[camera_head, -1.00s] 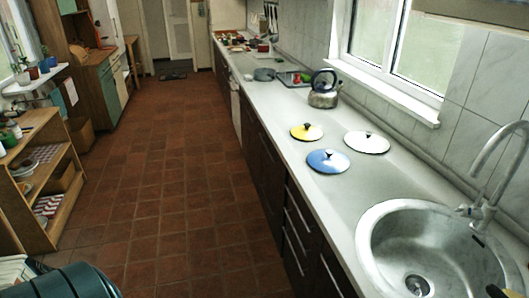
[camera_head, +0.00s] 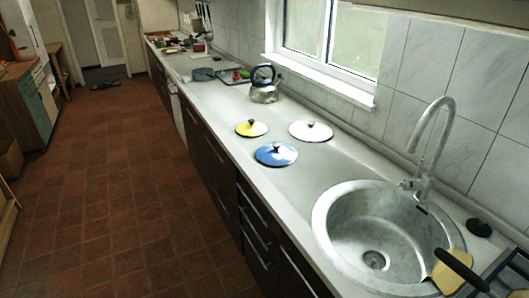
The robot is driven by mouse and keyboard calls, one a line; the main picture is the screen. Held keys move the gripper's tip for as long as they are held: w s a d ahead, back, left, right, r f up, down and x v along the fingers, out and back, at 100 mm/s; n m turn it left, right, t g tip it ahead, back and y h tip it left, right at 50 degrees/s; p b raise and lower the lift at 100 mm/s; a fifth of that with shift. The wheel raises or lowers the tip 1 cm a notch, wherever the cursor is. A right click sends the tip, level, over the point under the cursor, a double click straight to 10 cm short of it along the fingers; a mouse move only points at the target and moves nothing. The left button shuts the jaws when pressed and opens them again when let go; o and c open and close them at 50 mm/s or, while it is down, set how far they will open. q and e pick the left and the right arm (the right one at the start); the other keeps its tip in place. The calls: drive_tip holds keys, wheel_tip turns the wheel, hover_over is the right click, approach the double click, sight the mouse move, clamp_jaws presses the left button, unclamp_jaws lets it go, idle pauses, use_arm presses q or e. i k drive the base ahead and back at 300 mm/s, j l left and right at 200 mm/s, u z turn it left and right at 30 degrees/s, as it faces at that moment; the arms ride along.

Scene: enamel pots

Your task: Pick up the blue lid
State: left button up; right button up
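The blue lid (camera_head: 276,155) lies flat on the counter, with a dark knob on top. A smaller yellow lid (camera_head: 251,128) lies just behind it to the left, and a white lid (camera_head: 311,131) lies behind it to the right. All three are on the pale counter, apart from one another. Neither of my grippers shows in the head view, and nothing is touching the lids.
A round metal sink (camera_head: 345,240) with a tall faucet (camera_head: 436,140) is right of the lids. A metal kettle (camera_head: 264,88) stands behind them. The counter (camera_head: 205,98) is clear around the lids. Open tiled floor (camera_head: 130,210) lies to the left.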

sight(270, 154)
drive_tip(key=i+j+z, duration=0.15)
drive_tip(key=z, duration=0.75)
drive_tip(key=i+j+z, duration=0.15)
drive_tip(key=j+z, duration=0.15)
drive_tip(key=j, duration=0.15)
drive_tip(key=j+z, duration=0.3)
drive_tip(key=j, duration=0.15)
drive_tip(key=i+j+z, duration=0.1)
drive_tip(key=j+z, duration=0.2)
drive_tip(key=j, duration=0.2)
drive_tip(key=j+z, duration=0.2)
drive_tip(key=j, duration=2.55)
drive_tip(key=k, duration=0.05)
